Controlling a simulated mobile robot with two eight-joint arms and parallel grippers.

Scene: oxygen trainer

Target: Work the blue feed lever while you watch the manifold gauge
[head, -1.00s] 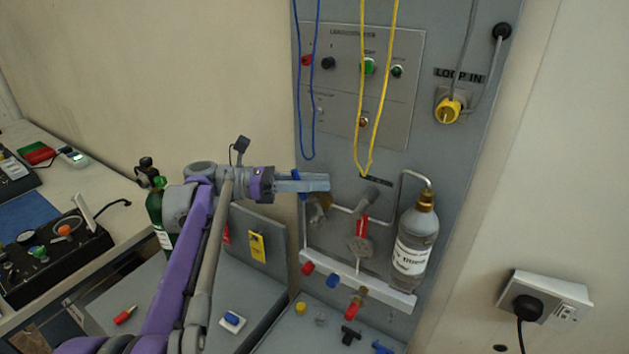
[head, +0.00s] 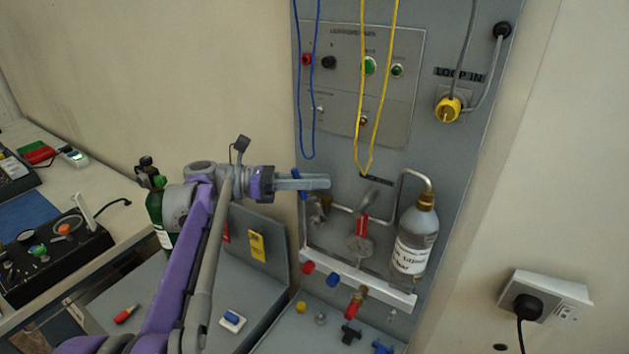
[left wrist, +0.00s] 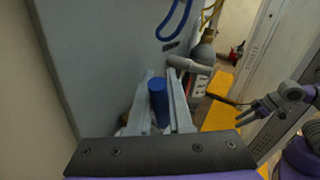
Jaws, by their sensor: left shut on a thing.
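The blue feed lever (left wrist: 159,102) stands between the two fingers of my left gripper (left wrist: 160,82) in the left wrist view. In the head view my left gripper (head: 326,182) reaches in from the left, shut on the lever, and only a little blue (head: 298,184) shows around the fingers. The manifold of grey pipes (head: 343,209) is on the panel just right of and below the gripper. I cannot make out a readable gauge face. What looks like my right gripper (left wrist: 255,112) is at the right of the left wrist view, away from the lever, too small to judge.
A bottle with a brass neck (head: 411,242) stands right of the pipes, near a red handle (head: 361,226). Blue (head: 307,120) and yellow (head: 378,110) cords hang above. A white rail (head: 365,284) with coloured fittings runs below. A green cylinder (head: 154,205) stands behind my left arm.

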